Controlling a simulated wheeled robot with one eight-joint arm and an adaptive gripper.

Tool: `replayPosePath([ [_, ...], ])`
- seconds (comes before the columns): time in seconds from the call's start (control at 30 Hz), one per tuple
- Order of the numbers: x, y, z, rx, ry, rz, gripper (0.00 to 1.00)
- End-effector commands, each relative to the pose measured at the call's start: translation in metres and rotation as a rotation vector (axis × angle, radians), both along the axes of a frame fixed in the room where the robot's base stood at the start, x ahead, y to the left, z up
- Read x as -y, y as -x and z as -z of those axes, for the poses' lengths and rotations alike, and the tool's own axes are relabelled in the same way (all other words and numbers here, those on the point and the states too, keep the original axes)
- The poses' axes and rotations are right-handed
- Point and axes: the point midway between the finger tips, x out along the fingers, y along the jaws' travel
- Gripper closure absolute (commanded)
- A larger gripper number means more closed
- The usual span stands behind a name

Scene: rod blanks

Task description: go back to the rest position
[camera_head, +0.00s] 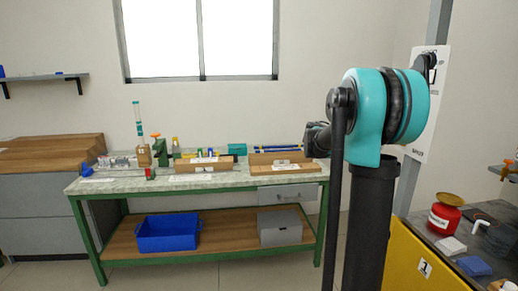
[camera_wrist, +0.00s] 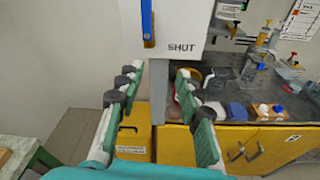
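My gripper (camera_wrist: 155,82) shows in the wrist view with its two green, dark-jointed fingers spread apart. It is open, and nothing is between the fingers. Ahead of it is a white panel (camera_wrist: 184,70) marked SHUT with a blue lever (camera_wrist: 148,22) hanging down. The fingertips appear apart from the lever. In the head view my teal and black arm stands raised at the right, in front of the white panel (camera_head: 428,105) on its grey post. I cannot make out the gripper's fingers there.
A green-framed workbench (camera_head: 222,184) with wooden holders stands at the left centre. A blue bin (camera_head: 167,234) and a grey box (camera_head: 280,228) are on its lower shelf. A yellow cabinet (camera_head: 418,262) with a red container (camera_head: 443,218) on top is at the right.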

Motion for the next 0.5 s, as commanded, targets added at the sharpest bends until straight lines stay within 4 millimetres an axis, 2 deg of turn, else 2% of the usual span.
replayPosePath([
  [0.1, -0.028, 0.042, 0.060, 0.219, -0.229, 0.016, 0.64],
  [0.27, -0.079, 0.099, 0.142, 0.518, -0.563, 0.116, 0.64],
  [0.4, -0.133, 0.150, 0.206, 0.746, -0.845, 0.269, 0.64],
  [0.5, -0.175, 0.187, 0.246, 0.889, -1.036, 0.421, 0.64],
])
